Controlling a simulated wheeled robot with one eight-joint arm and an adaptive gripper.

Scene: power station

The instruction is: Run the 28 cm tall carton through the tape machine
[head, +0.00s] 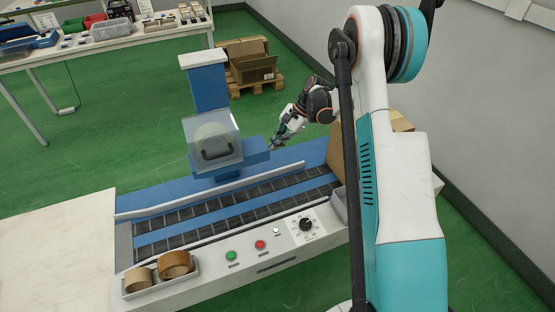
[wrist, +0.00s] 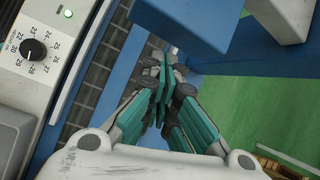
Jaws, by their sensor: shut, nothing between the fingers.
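The tape machine (head: 207,90) has a blue column, a clear guarded head over two dark roller tracks, and a front panel. The panel carries a green button (head: 231,255), a red button (head: 260,245) and a black dial (head: 306,225). The dial (wrist: 33,50) also shows in the wrist view, with numbers in the twenties around it. A brown carton (head: 335,152) stands at the machine's right end, mostly hidden behind my arm; its height cannot be told. My gripper (head: 277,143) is shut and empty, just right of the taping head. It (wrist: 164,88) is above the machine's blue bed in the wrist view.
Two tape rolls (head: 175,264) sit in a tray at the front left. A pale table (head: 55,245) adjoins the machine's left end. Open cartons (head: 252,68) lie on a pallet behind. A cluttered workbench (head: 110,38) stands far left. Green floor between is clear.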

